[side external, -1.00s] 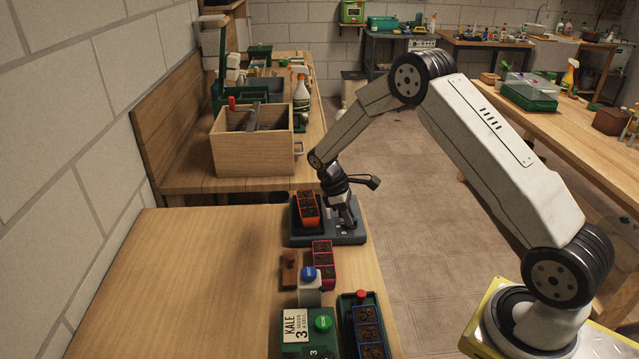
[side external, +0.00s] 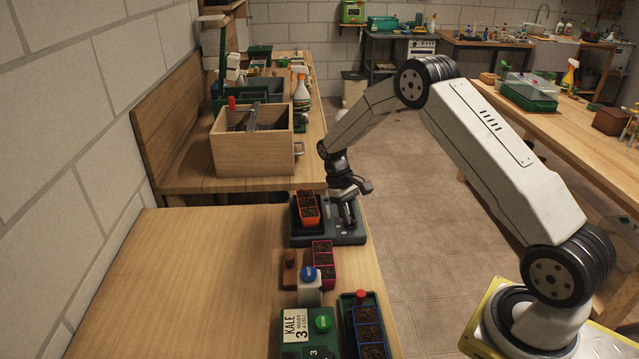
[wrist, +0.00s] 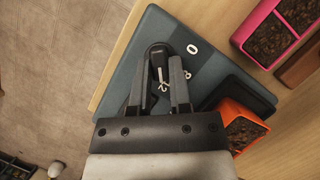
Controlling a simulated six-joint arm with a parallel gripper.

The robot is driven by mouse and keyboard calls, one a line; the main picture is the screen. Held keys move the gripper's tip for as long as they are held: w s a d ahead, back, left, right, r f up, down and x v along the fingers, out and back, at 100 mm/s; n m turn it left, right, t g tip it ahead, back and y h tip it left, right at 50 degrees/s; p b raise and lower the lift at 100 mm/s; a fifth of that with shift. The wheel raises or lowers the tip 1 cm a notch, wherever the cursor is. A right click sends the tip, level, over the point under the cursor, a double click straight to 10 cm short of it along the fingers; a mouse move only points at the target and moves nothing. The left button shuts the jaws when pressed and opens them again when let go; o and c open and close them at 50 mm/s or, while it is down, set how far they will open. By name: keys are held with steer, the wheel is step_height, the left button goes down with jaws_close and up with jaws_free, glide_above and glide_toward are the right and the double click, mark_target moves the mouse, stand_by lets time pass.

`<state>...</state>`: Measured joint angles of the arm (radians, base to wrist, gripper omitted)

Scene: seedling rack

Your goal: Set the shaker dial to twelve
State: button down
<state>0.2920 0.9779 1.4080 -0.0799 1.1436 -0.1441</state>
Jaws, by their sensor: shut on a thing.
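The shaker (side external: 308,240) is a dark slate box on the wooden bench; it also shows in the wrist view (wrist: 215,55). Its black dial knob (wrist: 157,52) sits between my gripper's fingertips (wrist: 159,62), which are shut on it. White numerals lie around the dial: 0, a partly covered 8, and 12 between the fingers. A short pale mark on the knob's finger-side end appears to point toward the 12; the fingers partly hide this. In the side view my gripper (side external: 347,220) stands over the right part of the shaker.
An orange soil tray (side external: 309,209) sits on the shaker's platform, left of my gripper. A pink soil tray (side external: 322,252), a wooden block (side external: 289,275), a blue-capped bottle (side external: 309,289) and a green kale box (side external: 297,327) stand nearer the camera. The bench is clear at left.

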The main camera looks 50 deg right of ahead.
mark_target(340, 220)
steer(key=c, duration=0.6)
jaws_free()
steer(key=shift+o, duration=0.2)
steer(key=shift+r, duration=0.1)
steer(key=v, duration=0.7)
steer(key=shift+r, duration=0.3)
steer(key=shift+w, duration=0.15)
steer(key=shift+r, duration=0.1)
